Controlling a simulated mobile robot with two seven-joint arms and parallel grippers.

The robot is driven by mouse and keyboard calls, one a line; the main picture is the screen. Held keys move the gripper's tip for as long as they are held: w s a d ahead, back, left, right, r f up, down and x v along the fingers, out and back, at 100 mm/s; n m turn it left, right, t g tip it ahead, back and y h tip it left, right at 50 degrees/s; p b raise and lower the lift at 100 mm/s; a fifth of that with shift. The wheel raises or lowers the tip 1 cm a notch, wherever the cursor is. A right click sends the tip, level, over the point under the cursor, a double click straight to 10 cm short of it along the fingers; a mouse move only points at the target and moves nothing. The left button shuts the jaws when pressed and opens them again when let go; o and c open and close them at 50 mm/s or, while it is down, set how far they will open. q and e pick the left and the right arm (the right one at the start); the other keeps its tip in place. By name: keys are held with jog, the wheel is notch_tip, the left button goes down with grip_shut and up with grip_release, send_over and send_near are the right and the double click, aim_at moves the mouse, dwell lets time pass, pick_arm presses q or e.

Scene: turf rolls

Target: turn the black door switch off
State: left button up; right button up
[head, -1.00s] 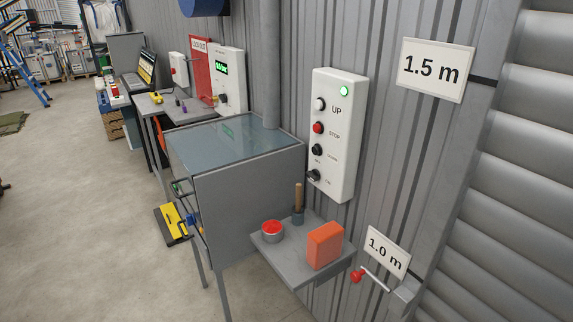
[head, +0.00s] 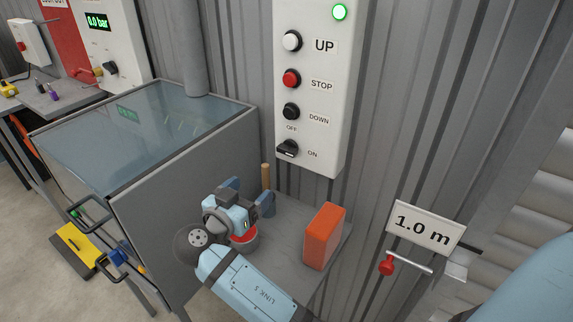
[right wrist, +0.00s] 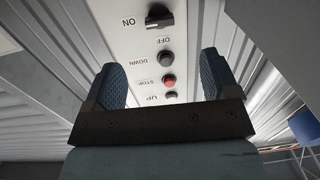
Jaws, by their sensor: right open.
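The black door switch (head: 287,149) is a knob at the bottom of the white control panel (head: 318,100), with an OFF label above it and an ON label to its right. Its handle lies roughly crosswise, along the ON side rather than towards OFF. The switch also shows in the right wrist view (right wrist: 159,17), upside down, beyond the fingertips. My right gripper (head: 249,192) is open and empty, below and left of the switch and apart from it. Its two blue fingers frame the panel in the right wrist view (right wrist: 166,82). My left gripper is out of view.
The panel also has white UP, red STOP and black DOWN buttons and a lit green lamp. Under the gripper, a grey shelf (head: 285,262) holds an orange block (head: 324,237), a red-topped tin and a wooden-handled tool. A grey cabinet (head: 190,200) stands left.

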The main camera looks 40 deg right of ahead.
jog(key=w+d+r+m, duration=0.1)
jog(key=r, duration=0.1)
jog(key=p, duration=0.1)
send_near(285, 153)
jog(key=shift+g+h, duration=0.3)
jog(key=x, duration=0.4)
jog(key=p+x, duration=0.1)
jog(key=x, duration=0.3)
jog(key=shift+w+f, duration=0.1)
jog(key=shift+w, duration=0.2)
jog(key=shift+w+d+p, duration=0.25)
jog(key=shift+d+p, duration=0.05)
jog(key=shift+d, duration=0.2)
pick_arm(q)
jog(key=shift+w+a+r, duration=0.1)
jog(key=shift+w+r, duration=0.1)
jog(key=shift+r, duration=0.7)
pick_arm(e)
jog(key=shift+f, duration=0.1)
jog(key=c, duration=0.9)
